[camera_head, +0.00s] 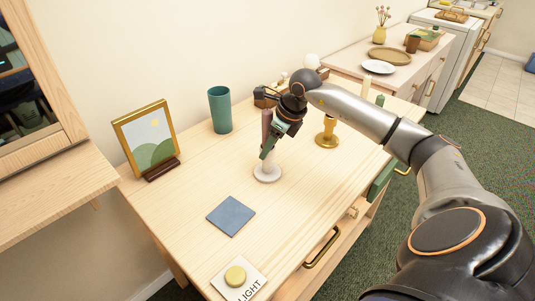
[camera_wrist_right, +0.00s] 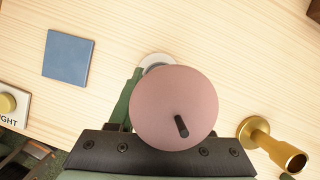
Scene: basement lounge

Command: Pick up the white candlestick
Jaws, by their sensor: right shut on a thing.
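The white candlestick (camera_head: 267,173) stands upright on the wooden table, with a pink candle (camera_head: 267,122) in its top. Its round white base appears to rest on the tabletop. My right gripper (camera_head: 268,150) is shut on the candlestick below the candle, and its green fingers hide much of the stem. In the right wrist view the pink candle's top (camera_wrist_right: 173,108) with its dark wick covers the grip, and a bit of the white base (camera_wrist_right: 156,61) shows behind it. My left gripper is not in view.
A gold candlestick (camera_head: 327,136) stands to the right, near my arm. A teal cup (camera_head: 220,110) and a framed picture (camera_head: 147,138) stand at the back left. A blue square (camera_head: 231,215) and a light-switch plate (camera_head: 239,279) lie nearer. Bare tabletop lies between them.

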